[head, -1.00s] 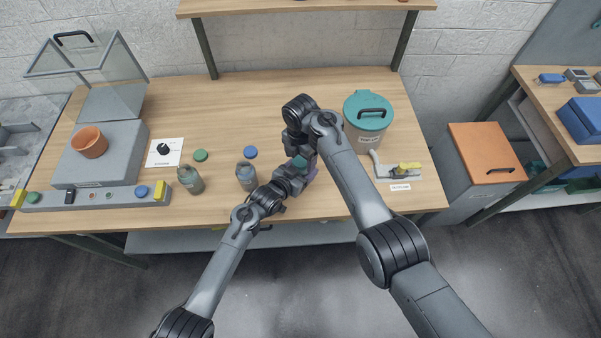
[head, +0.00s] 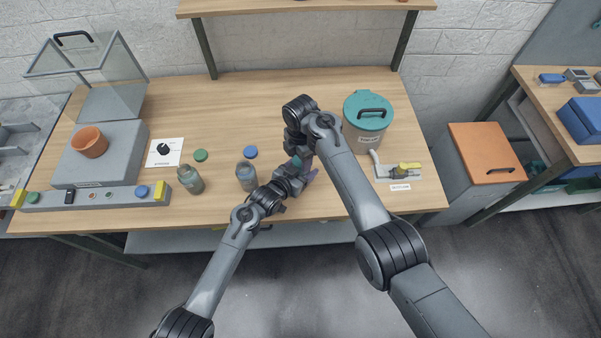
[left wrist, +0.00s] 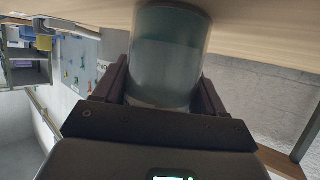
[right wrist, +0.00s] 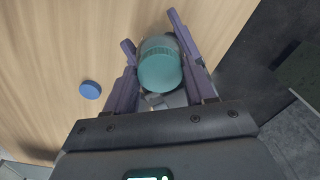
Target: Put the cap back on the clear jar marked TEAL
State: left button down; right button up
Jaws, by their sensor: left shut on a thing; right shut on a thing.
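My left gripper (head: 292,174) is shut on the clear jar with teal contents; the jar (left wrist: 168,55) fills the space between its fingers in the left wrist view. My right gripper (head: 303,158) is above and beside the left one, near the table's front middle. In the right wrist view, the round teal cap (right wrist: 160,72) lies between my right gripper's fingers, in line with the jar (right wrist: 158,45). Whether the cap is seated on the rim cannot be told. The jar's marking is not readable, and the arms mostly hide the jar in the head view.
A jar with bluish contents (head: 246,177) and a greenish jar (head: 190,180) stand to the left. A blue cap (head: 250,152) and a green cap (head: 200,155) lie behind them. The back middle is clear.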

jog(key=o, duration=1.2)
jog(key=shift+c, duration=0.2)
jog(key=shift+r, duration=0.1)
jog(key=shift+r, duration=2.15)
jog(key=shift+r, duration=0.1)
jog(key=shift+c, duration=0.4)
notch_tip(320, 180, up, 3)
jog(key=n, duration=0.3)
jog(key=shift+r, duration=0.15)
